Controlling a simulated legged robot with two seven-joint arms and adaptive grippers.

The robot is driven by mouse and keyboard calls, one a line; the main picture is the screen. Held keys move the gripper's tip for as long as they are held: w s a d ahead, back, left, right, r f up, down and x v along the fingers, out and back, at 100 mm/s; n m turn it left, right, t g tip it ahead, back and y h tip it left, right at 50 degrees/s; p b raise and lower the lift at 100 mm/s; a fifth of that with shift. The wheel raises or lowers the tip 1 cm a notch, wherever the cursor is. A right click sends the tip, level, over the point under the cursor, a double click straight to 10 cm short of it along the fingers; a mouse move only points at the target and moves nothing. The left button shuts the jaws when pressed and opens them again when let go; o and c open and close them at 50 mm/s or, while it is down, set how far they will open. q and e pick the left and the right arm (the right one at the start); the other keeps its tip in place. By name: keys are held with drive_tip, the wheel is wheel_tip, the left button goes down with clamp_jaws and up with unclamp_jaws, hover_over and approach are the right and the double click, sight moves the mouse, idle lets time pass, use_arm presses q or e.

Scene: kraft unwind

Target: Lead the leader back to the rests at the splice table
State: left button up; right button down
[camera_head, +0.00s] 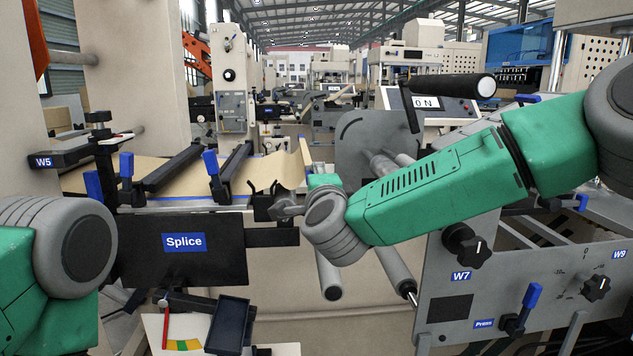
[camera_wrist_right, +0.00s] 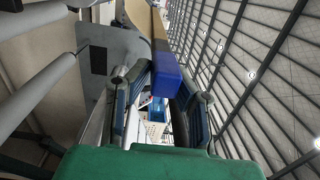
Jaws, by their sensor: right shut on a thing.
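The tan kraft leader (camera_head: 262,172) lies over the splice table (camera_head: 275,237), and its right end curls up to a pale upright strip (camera_head: 305,155). Two dark bars (camera_head: 174,168) cross the paper, with blue levers (camera_head: 211,162) at their near ends. In the wrist view my right gripper (camera_wrist_right: 163,92) is shut on a blue block (camera_wrist_right: 166,76) that joins a tan and dark bar (camera_wrist_right: 158,28). My left gripper is out of view.
A grey panel (camera_head: 450,298) with knobs and a blue press lever (camera_head: 533,295) stands at the right. Grey rollers (camera_head: 395,272) lie below my right forearm. A black-handled lever (camera_head: 450,88) sticks out above it. A small dark tray (camera_head: 231,322) is below the splice table.

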drive_tip(key=shift+r, duration=0.1)
drive_tip(key=shift+s+a+r+p, duration=0.1)
drive_tip(key=shift+a+r+p, duration=0.1)
drive_tip(key=shift+a, duration=0.7)
drive_tip(key=shift+s+a+r+p, duration=0.15)
drive_tip(key=shift+a+p, duration=0.1)
drive_tip(key=shift+a, duration=0.7)
drive_tip(key=shift+w+a+r+p, duration=0.1)
drive_tip(key=shift+a+r+p, duration=0.1)
drive_tip(key=shift+a, duration=0.7)
drive_tip(key=a, duration=0.3)
drive_tip(key=a+p, duration=0.1)
drive_tip(key=shift+s+a+r, duration=0.15)
drive_tip(key=shift+s+a, duration=0.1)
drive_tip(key=shift+d, duration=0.1)
